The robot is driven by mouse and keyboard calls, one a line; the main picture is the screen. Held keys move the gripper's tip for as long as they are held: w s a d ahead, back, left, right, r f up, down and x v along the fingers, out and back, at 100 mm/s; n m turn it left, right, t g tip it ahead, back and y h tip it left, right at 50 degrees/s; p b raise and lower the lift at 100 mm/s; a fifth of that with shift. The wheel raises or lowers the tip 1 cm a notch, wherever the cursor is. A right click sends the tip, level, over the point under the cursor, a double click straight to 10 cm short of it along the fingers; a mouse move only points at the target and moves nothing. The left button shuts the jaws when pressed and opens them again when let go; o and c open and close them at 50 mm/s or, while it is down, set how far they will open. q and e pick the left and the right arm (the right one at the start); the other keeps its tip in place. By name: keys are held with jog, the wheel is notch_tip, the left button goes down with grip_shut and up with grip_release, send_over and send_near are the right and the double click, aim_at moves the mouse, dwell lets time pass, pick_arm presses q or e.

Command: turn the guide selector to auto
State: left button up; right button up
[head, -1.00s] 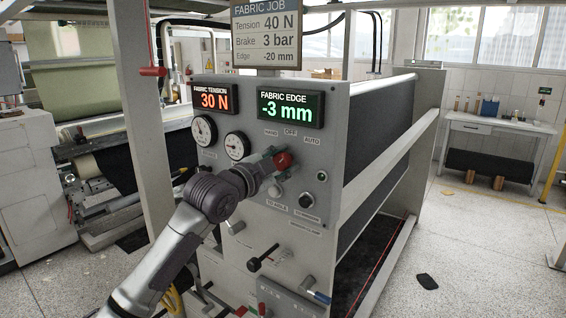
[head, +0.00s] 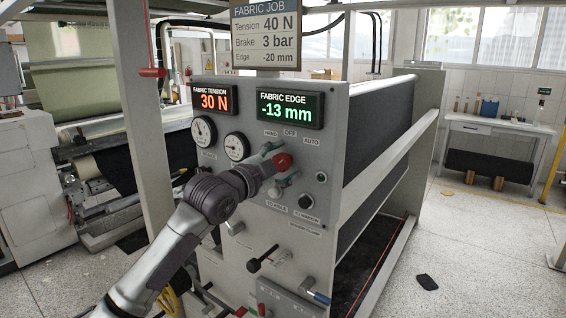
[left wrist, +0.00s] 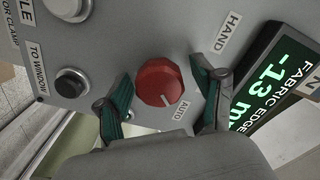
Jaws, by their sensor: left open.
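The guide selector is a red round knob (head: 283,162) on the grey control panel (head: 335,130); it also shows in the left wrist view (left wrist: 158,80). Its white pointer line faces downward in the wrist view, close to the AUTO label (left wrist: 182,110). The HAND label (left wrist: 228,32) is at upper right there. In the head view the HAND, OFF and AUTO (head: 312,142) labels run left to right above the knob. My left gripper (left wrist: 162,95) is open, with its green fingertips on either side of the knob; contact is unclear. My right gripper is not in view.
The fabric edge display (head: 290,109) reads -13 mm and the tension display (head: 214,101) 30 N. A job sign (head: 266,36) hangs above.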

pick_arm(q)
jog(key=v, duration=1.2)
